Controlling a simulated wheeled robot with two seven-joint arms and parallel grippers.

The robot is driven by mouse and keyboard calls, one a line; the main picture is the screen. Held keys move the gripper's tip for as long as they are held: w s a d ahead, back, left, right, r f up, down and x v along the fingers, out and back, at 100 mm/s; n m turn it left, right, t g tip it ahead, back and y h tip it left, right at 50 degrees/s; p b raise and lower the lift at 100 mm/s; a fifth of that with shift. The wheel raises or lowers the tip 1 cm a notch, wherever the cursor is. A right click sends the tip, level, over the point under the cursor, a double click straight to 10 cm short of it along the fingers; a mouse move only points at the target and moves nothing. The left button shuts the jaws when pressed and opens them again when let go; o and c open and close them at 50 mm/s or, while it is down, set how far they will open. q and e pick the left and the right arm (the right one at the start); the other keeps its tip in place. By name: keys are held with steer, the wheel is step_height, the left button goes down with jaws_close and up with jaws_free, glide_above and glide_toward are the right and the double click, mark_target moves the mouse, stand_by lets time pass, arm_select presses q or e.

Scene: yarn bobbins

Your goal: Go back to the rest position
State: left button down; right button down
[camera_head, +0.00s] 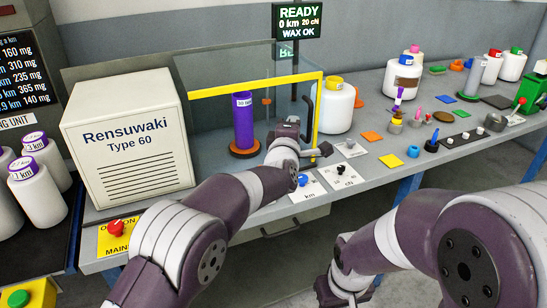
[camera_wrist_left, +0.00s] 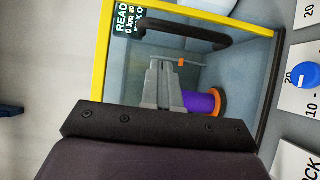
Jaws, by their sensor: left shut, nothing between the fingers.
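My left arm reaches from the left to the front of the yellow-framed clear cover. My left gripper (camera_head: 292,123) is at its end, in front of and to the right of the purple bobbin (camera_head: 243,120). In the left wrist view my left gripper (camera_wrist_left: 163,63) has its fingers together with nothing between them. The purple bobbin (camera_wrist_left: 201,103) lies beyond them in that view, partly hidden. It stands upright on a round brown base.
The cover's yellow frame (camera_head: 250,86) and black handle (camera_head: 310,118) are close to my left gripper. A white machine box (camera_head: 130,140) stands left of the cover. A blue knob (camera_head: 303,180) sits on the front panel. Several bobbins and small parts occupy the table's right.

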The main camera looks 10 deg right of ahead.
arm_select(q)
steer(key=b+v, duration=0.1)
steer(key=v, duration=0.9)
steer(key=s+a+f+m+g+y, duration=0.1)
steer(key=s+a+f+m+g, duration=0.1)
steer(key=s+f+m+g, duration=0.35)
steer(key=s+a+f+m+g, duration=0.25)
steer(key=f+m, duration=0.35)
steer(key=f, duration=0.4)
steer(key=s+a+f+m+g+y, duration=0.2)
steer(key=s+a+f+g+y, duration=0.15)
steer(key=s+a, duration=0.65)
steer(key=s+a+f+m+g+y, duration=0.2)
steer(key=s+a+f+m+g, duration=0.15)
steer(key=s+a, duration=0.7)
steer(key=w+a+r+n+p, duration=0.1)
steer(key=a+r+p, duration=0.2)
steer(key=r+p, duration=0.6)
steer(key=w+a+r+n+p, duration=0.1)
steer(key=a+r+p, duration=0.2)
steer(key=r+p, duration=0.6)
steer(key=shift+w+r+n+g, duration=0.2)
steer(key=shift+r+n+g, duration=0.1)
steer(key=shift+r+n, duration=0.1)
